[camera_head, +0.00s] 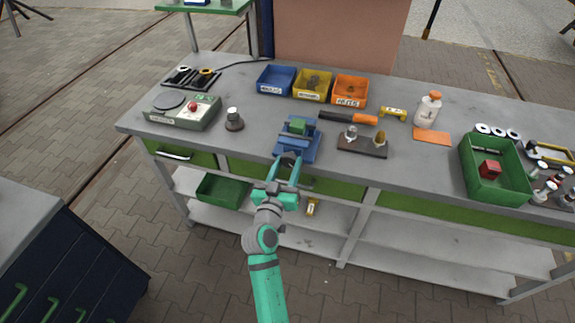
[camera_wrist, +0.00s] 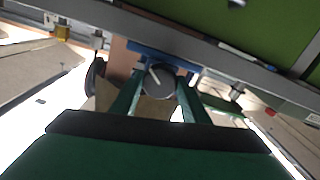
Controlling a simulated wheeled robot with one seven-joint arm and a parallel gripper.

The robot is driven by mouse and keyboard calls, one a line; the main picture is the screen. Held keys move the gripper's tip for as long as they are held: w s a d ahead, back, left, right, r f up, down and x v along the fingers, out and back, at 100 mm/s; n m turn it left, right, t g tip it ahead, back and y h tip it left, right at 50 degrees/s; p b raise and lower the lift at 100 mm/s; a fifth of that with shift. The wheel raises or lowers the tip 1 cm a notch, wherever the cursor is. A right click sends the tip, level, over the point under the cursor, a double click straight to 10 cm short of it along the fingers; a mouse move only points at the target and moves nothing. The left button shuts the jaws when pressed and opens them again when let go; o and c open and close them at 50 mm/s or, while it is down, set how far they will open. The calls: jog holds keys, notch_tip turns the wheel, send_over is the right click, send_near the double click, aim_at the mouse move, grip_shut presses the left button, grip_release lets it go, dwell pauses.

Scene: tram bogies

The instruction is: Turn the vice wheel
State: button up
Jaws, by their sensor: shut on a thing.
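The blue vice (camera_head: 298,146) with a green block (camera_head: 298,127) in it stands at the front edge of the grey workbench. My gripper (camera_head: 288,163) reaches up to the front of the vice from below. In the wrist view, the dark round vice wheel (camera_wrist: 160,78) sits between my two green fingers (camera_wrist: 158,92), with a pale bar across its face. The fingers are shut on the wheel, one on each side. In the head view my fingers mostly hide the wheel.
Blue, yellow and orange bins (camera_head: 312,85) stand behind the vice. A dark round-based item (camera_head: 234,120) is to its left, and a dark block with two knobs (camera_head: 362,146) to its right. A green crate (camera_head: 492,185) is farther right. The bench edge (camera_head: 225,150) runs beside my gripper.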

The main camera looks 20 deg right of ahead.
jog(key=m, duration=0.4)
jog(key=shift+f+m, duration=0.15)
jog(key=shift+m, duration=1.95)
jog(key=o, duration=1.1)
jog(key=shift+c, duration=0.2)
jog(key=v, duration=1.1)
jog(key=shift+w, duration=0.1)
